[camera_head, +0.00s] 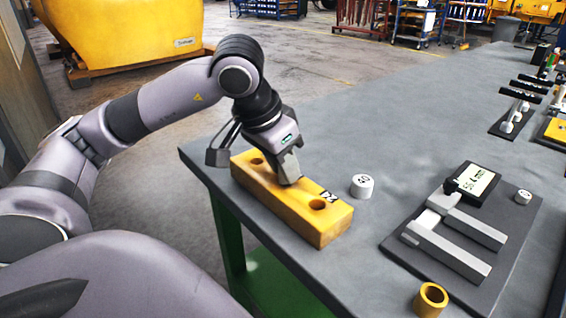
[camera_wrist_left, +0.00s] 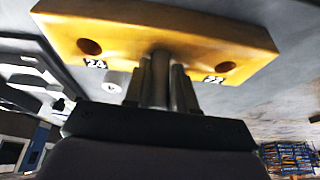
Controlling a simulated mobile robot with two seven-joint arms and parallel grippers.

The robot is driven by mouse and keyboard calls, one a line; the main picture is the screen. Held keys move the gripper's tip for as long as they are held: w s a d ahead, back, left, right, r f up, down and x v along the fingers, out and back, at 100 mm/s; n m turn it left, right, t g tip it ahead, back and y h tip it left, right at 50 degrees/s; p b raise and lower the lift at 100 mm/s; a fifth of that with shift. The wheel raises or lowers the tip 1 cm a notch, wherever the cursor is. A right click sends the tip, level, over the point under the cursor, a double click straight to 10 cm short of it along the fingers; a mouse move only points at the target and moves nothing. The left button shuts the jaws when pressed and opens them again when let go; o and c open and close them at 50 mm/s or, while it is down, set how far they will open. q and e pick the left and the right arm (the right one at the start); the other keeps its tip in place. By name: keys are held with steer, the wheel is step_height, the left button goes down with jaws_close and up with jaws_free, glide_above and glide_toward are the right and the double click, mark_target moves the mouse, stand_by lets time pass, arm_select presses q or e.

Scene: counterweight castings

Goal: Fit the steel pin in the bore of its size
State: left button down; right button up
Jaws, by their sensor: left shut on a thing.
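A long yellow block (camera_head: 275,205) lies near the left edge of the grey table. One bore (camera_head: 257,161) shows near its far end and another (camera_head: 317,204) near its near end, beside a black number label. My left gripper (camera_head: 288,172) points down at the block's middle, between those bores. In the left wrist view the gripper (camera_wrist_left: 160,88) is shut on the grey steel pin (camera_wrist_left: 160,70). The pin's end meets the block's face between the bores labelled 24 and 22. The fingers hide that spot; I cannot tell whether the pin is inside a bore. My right gripper is not in view.
A white numbered cylinder (camera_head: 362,186) stands right of the block. Further right, a dark plate (camera_head: 520,245) carries a grey measuring fixture (camera_head: 447,248) and a display (camera_head: 474,182). A yellow ring (camera_head: 430,299) sits at the near edge. The table behind the block is clear.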

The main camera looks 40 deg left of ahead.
arm_select(q)
steer(key=shift+f, duration=0.2)
steer(key=c, duration=0.8)
jaws_free()
steer(key=shift+c, duration=0.2)
steer(key=p+v, duration=0.1)
steer(key=v, duration=0.6)
steer(key=shift+s+r, duration=0.1)
steer(key=shift+r, duration=0.1)
